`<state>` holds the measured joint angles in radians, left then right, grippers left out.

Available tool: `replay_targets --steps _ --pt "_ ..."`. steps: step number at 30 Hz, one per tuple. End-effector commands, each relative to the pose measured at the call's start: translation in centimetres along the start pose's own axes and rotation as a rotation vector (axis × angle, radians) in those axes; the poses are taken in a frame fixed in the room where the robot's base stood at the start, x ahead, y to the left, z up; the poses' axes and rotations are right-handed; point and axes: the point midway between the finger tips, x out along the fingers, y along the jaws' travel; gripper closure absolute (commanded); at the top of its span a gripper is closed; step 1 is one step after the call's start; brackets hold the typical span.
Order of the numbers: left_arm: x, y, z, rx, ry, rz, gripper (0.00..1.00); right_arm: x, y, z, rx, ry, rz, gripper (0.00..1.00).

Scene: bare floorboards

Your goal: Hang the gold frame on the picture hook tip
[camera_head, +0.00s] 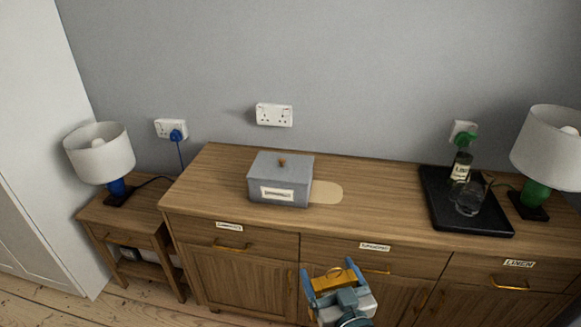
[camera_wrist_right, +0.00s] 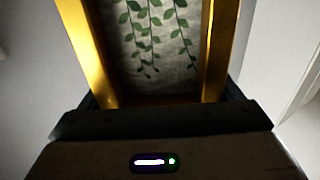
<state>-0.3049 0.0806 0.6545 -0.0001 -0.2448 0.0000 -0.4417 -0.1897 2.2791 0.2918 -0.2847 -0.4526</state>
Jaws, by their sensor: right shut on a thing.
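My right gripper (camera_head: 330,273) is at the bottom of the head view, in front of the sideboard's drawers. Its blue fingers are shut on the gold frame (camera_head: 327,284), of which only a small gold part shows between them. In the right wrist view the gold frame (camera_wrist_right: 218,50) fills the upper middle, with two gold sides around a grey picture of hanging green leaves. The dark gripper (camera_wrist_right: 160,118) covers its near end. I see no picture hook on the visible wall. My left gripper is in neither view.
The wooden sideboard (camera_head: 385,205) carries a grey lidded box (camera_head: 265,178), a black tray (camera_head: 439,205) with a bottle and glass, and a green lamp (camera_head: 548,150). A blue lamp (camera_head: 100,155) stands on a side table (camera_head: 140,208). The sideboard's middle is mostly clear.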

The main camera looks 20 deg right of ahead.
Motion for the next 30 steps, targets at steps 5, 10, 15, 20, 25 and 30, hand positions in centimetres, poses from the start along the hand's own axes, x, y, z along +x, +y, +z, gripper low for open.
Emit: replay_targets --steps 5,10,15,20,25,30 --pt "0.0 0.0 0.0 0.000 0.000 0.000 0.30 1.4 0.1 0.5 -0.002 0.003 -0.002 0.43" --pt "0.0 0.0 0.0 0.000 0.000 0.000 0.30 5.5 1.1 1.8 -0.007 0.005 0.019 0.43" --pt "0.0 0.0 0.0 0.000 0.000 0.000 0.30 9.3 2.9 2.4 -0.008 0.005 0.074 0.43" --pt "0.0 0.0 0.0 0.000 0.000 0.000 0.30 12.8 5.1 2.1 -0.008 0.005 0.149 0.43" --pt "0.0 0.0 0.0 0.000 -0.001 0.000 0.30 17.2 9.0 0.4 -0.007 0.008 0.283 0.43" --pt "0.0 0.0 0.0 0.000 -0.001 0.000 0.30 20.1 12.4 -1.8 -0.003 0.006 0.403 0.43"
